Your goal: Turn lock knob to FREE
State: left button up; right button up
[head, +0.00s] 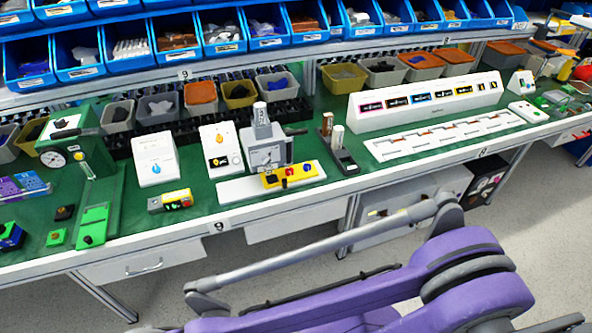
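I cannot tell for certain which part is the lock knob; no FREE label is readable at this size. A grey machine (266,155) with a round dial face and a side lever stands on the green bench. A yellow panel (293,176) with black, red and blue knobs sits at its front right. To its left, a white box (220,152) carries a small black panel with an orange knob. Neither of my grippers shows; nothing in view touches these devices.
My purple arm links cross the lower right, in front of the bench. A green press with a gauge (88,150) stands at the left. A long white display unit (428,103) stands right. Blue bins (221,38) line the shelf above. The front bench edge (120,246) is clear.

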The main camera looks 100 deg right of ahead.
aim_at(266, 158)
jog(key=j+z, duration=0.15)
jog(key=z, duration=2.95)
jog(key=i+z, duration=0.25)
jog(key=z, duration=0.25)
